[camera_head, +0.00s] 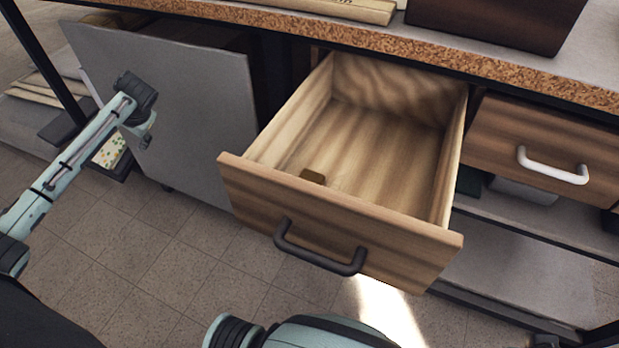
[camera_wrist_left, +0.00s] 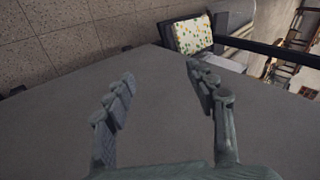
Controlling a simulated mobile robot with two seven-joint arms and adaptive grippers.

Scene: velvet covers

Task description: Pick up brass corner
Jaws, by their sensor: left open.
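A small brown piece that looks like the brass corner (camera_head: 313,177) lies inside the open wooden drawer (camera_head: 345,226), close behind its front panel. My left gripper (camera_head: 147,130) is to the left of the drawer, in front of a grey panel (camera_head: 190,105), well apart from the brown piece. In the left wrist view my left gripper (camera_wrist_left: 165,95) has its fingers spread, with nothing between them and the grey panel behind. The brown piece is not in the left wrist view. My right gripper is not in view; part of my right arm shows at the bottom.
A worktop (camera_head: 390,48) with a cork-like edge runs above the drawer, with a dark box (camera_head: 495,22) on it. A shut drawer with a white handle (camera_head: 553,168) is at the right. A dotted item (camera_wrist_left: 188,34) lies beyond the grey panel. The drawer is otherwise empty.

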